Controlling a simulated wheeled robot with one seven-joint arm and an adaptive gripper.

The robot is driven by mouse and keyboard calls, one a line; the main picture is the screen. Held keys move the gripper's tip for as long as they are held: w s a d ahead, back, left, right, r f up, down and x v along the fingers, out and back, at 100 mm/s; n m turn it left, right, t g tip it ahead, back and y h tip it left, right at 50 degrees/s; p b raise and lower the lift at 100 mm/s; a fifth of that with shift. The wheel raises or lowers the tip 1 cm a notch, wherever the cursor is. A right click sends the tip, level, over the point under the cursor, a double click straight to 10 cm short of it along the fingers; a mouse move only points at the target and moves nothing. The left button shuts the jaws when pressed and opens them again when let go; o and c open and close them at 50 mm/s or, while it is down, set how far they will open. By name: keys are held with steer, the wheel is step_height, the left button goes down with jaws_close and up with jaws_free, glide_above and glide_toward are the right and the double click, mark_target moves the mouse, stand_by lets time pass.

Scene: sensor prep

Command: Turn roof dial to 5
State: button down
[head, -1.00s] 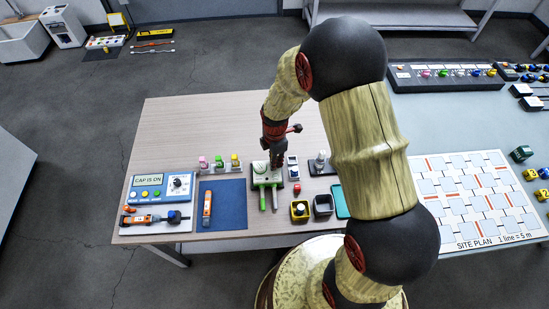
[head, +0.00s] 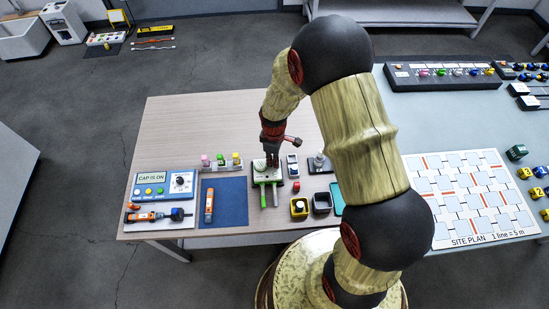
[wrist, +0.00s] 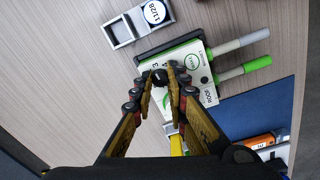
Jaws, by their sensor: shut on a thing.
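The roof dial unit (head: 257,181) is a pale panel on a dark base near the front middle of the table. It also shows in the wrist view (wrist: 209,82), with "ROOF" lettering, green markings and a grey and a green rod on one side. My gripper (head: 272,163) points down over the unit. In the wrist view my gripper (wrist: 165,77) is shut around a small black knob, the roof dial (wrist: 159,77), at the panel's edge nearest the fingers. The fingers hide part of the panel, and I cannot read the dial's setting.
A small holder with a round "11/28" piece (wrist: 155,12) lies beside the unit. Left stand a blue mat (head: 232,204) and a blue control box (head: 163,185) reading "CAP IS ON". The table's back left is clear.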

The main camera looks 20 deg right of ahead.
stand_by(0.3)
steer(key=c, duration=1.7)
jaws_free()
steer(key=shift+c, duration=0.2)
steer(key=shift+r, duration=0.1)
step_height(320, 180, up, 12)
steer(key=shift+s+a+f, duration=0.1)
steer(key=shift+c, duration=0.4)
